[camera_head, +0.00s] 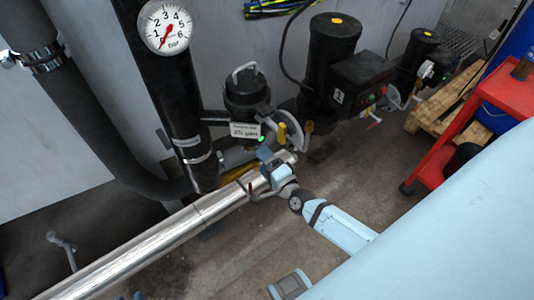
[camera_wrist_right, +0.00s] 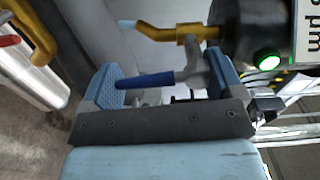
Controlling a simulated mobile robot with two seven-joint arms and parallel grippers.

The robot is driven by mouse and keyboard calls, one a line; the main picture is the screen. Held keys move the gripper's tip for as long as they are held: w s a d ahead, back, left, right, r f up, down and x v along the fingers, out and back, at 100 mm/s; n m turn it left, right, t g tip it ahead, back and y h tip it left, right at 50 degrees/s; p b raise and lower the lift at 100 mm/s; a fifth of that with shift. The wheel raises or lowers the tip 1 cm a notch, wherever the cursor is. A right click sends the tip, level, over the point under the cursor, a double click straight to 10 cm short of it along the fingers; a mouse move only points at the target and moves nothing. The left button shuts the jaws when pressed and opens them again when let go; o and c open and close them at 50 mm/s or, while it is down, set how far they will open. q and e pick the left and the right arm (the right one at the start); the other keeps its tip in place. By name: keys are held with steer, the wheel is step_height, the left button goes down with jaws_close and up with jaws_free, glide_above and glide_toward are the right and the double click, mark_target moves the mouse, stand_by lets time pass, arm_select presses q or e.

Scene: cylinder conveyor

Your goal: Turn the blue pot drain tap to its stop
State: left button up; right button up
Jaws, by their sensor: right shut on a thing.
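The blue drain tap handle (camera_wrist_right: 145,81) lies lengthwise between the two blue fingers of my right gripper (camera_wrist_right: 160,84) in the right wrist view. The handle's grey stem (camera_wrist_right: 196,62) runs up toward a brass fitting (camera_wrist_right: 190,34) beside the black pot (camera_wrist_right: 232,25). In the head view the right gripper (camera_head: 272,170) is below the labelled black pot (camera_head: 246,93), close to the silver pipe. The tap handle cannot be made out there.
A shiny silver pipe (camera_head: 130,255) runs diagonally just below the gripper. A thick black pipe with a pressure gauge (camera_head: 166,27) stands left of the pot. Black pumps (camera_head: 333,45) stand to the right. A red cart (camera_head: 507,92) is at the far right. The floor right of the gripper is partly clear.

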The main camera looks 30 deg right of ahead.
steer(key=shift+a+m, duration=0.15)
steer(key=shift+m, duration=0.35)
steer(key=o, duration=1.1)
steer(key=shift+c, duration=0.2)
steer(key=s+d, duration=0.1)
steer(key=s, duration=1.2)
steer(key=shift+s, duration=0.4)
